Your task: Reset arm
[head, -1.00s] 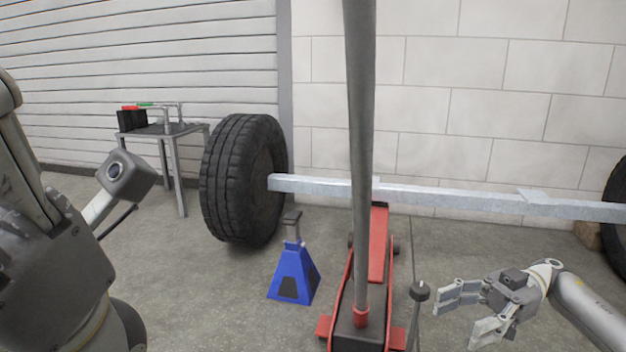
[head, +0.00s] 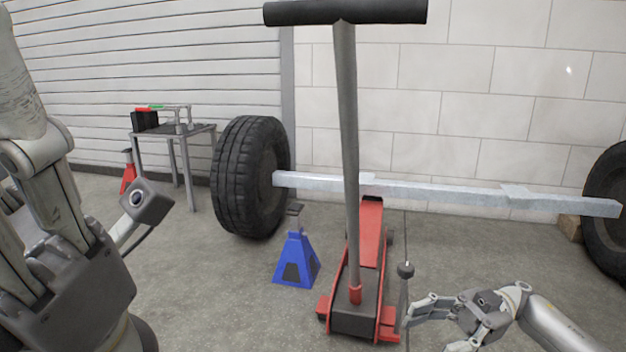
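My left arm fills the left edge of the head view, folded close to the camera. Its dark gripper body (head: 75,290) shows there, but its fingertips cannot be made out. My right gripper (head: 428,328) is at the lower right, its fingers spread apart with nothing between them. It is just right of the red floor jack (head: 371,235), near a thin upright rod with a dark knob (head: 405,271). The jack's tall handle (head: 347,130) stands nearly upright with a black crossbar on top.
A blue jack stand (head: 297,262) stands left of the jack. A metal axle beam (head: 430,192) runs between the left tire (head: 240,180) and the right tire (head: 606,220). A small table (head: 165,134) holds tools. The floor at front centre-left is clear.

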